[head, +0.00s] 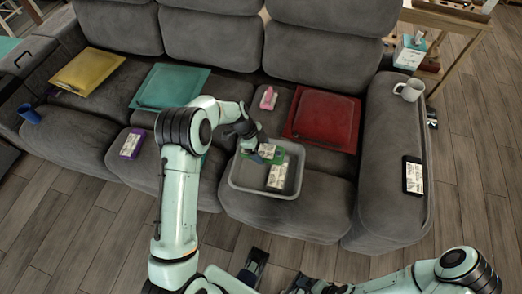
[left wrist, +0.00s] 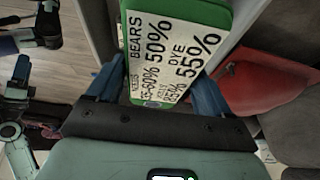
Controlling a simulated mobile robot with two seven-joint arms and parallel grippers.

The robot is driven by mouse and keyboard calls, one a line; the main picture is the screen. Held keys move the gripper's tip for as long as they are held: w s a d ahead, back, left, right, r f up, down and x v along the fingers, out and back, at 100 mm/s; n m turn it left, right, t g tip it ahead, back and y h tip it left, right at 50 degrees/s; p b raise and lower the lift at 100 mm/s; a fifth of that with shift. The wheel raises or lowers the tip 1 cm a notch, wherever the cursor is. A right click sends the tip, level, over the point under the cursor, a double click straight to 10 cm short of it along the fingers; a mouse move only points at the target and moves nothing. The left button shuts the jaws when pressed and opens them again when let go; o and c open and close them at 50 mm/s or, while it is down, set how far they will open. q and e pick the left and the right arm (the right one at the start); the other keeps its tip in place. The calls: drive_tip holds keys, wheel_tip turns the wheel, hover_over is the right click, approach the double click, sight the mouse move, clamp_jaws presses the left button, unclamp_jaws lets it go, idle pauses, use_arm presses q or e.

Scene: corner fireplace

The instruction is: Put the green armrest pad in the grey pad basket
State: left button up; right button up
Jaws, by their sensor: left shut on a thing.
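The green armrest pad (head: 278,155) has a white printed label. My left gripper (head: 262,152) is shut on it and holds it tilted at the far side of the grey pad basket (head: 252,190). The pad (left wrist: 165,50) lies between the blue fingers of the left gripper (left wrist: 155,90) in the left wrist view. I cannot tell whether it touches the basket. Another pad with a white label (head: 276,176) is in the basket. My right gripper (head: 277,270) is low at the bottom of the head view, with its fingers apart and nothing seen between them.
The basket stands on the grey sofa's front seat. A red cushion (head: 323,118), a pink object (head: 268,98) and a purple pad (head: 131,143) lie nearby. A black-edged pad (head: 413,175) and a white mug (head: 409,90) are on the right armrest. A blue cup (head: 28,113) is far left.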

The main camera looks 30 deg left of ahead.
use_arm(q)
drive_tip(key=shift+f+b, duration=1.35)
drive_tip(key=shift+f, duration=1.6)
drive_tip(key=o, duration=1)
drive_tip(key=shift+c, duration=0.2)
drive_tip(key=shift+r, duration=0.15)
drive_tip(key=v, duration=1.3)
drive_tip(key=shift+p, duration=0.4)
